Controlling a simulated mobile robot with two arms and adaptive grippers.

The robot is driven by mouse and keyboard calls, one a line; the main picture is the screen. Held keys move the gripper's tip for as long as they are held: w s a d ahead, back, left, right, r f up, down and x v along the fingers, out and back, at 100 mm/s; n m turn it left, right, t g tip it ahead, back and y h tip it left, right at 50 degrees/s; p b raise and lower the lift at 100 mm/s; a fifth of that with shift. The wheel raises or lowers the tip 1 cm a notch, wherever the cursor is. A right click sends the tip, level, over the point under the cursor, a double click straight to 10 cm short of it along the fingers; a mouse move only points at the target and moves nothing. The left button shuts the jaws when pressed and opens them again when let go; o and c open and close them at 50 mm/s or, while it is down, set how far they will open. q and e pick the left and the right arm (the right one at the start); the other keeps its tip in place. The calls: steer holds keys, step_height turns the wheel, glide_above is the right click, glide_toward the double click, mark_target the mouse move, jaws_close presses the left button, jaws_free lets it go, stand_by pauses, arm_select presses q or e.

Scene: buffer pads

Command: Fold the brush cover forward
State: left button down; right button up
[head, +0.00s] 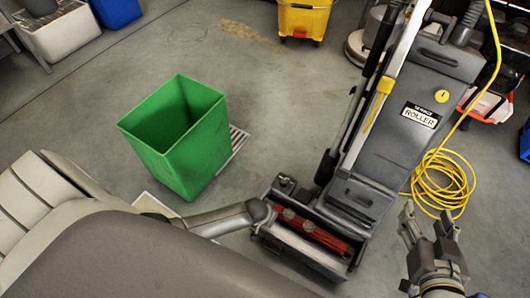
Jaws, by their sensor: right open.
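The grey floor machine (385,150), labelled ROLLER, stands right of centre, its handle leaning toward the top. At its foot is the open brush housing (300,252), with a red roller brush (318,233) exposed inside. I cannot clearly tell the brush cover from the rest of the dark housing. My right gripper (428,217) is open and empty, at the lower right, apart from the machine and to the right of its foot. My left gripper is not visible; a grey rounded piece, which I cannot identify for sure, ends at the left side of the housing.
A green bin (172,148) stands left of the machine, beside a floor grate (237,143). A yellow cable (440,182) lies coiled close to my right gripper and runs upward. A yellow bucket (304,18) is at the back. The floor between bin and machine is mostly clear.

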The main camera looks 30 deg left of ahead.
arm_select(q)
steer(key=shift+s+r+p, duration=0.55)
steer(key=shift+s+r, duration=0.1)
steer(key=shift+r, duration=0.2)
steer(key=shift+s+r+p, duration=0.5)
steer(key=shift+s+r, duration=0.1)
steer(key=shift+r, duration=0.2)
arm_select(e)
steer(key=s+d+f+g+h, duration=0.1)
steer(key=s+d+f+g, duration=0.2)
steer(key=s+f+g, duration=0.3)
steer(key=shift+s+d+f+h, duration=0.15)
steer(key=shift+s+f+h, duration=0.25)
steer(key=shift+s+f, duration=0.55)
steer(key=shift+s+r, duration=0.2)
